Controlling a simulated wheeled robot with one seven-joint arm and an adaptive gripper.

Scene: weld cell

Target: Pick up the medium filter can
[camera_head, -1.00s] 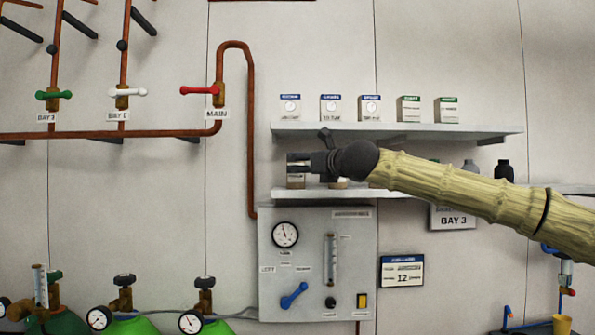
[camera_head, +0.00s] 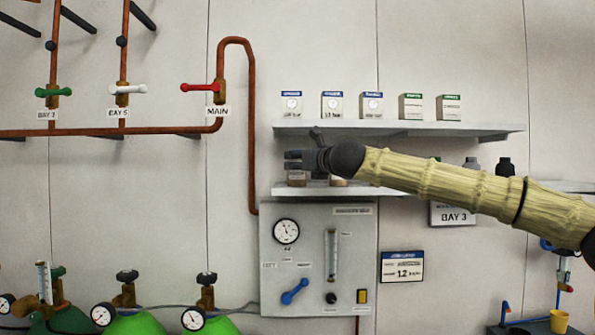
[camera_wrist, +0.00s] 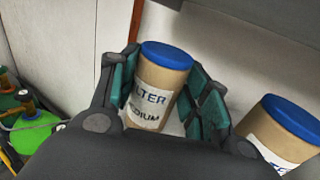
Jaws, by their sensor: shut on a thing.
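The medium filter can (camera_wrist: 158,85) is a brown cylinder with a blue lid and a white label reading "LTER" and "DIUM". In the wrist view it stands between the green-padded fingers of my gripper (camera_wrist: 165,95), which are shut on it. In the head view my gripper (camera_head: 300,160) is at the left end of the lower shelf, and a brown can (camera_head: 297,179) shows just below its fingers. A second blue-lidded filter can (camera_wrist: 283,135) stands to the right in the wrist view, apart from the fingers.
The upper shelf (camera_head: 420,128) runs close above my gripper and carries several small boxes (camera_head: 371,105). Dark bottles (camera_head: 505,167) stand farther right on the lower shelf (camera_head: 310,191). A gauge panel (camera_head: 318,265) hangs below. A copper pipe (camera_head: 251,130) runs left of the shelves.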

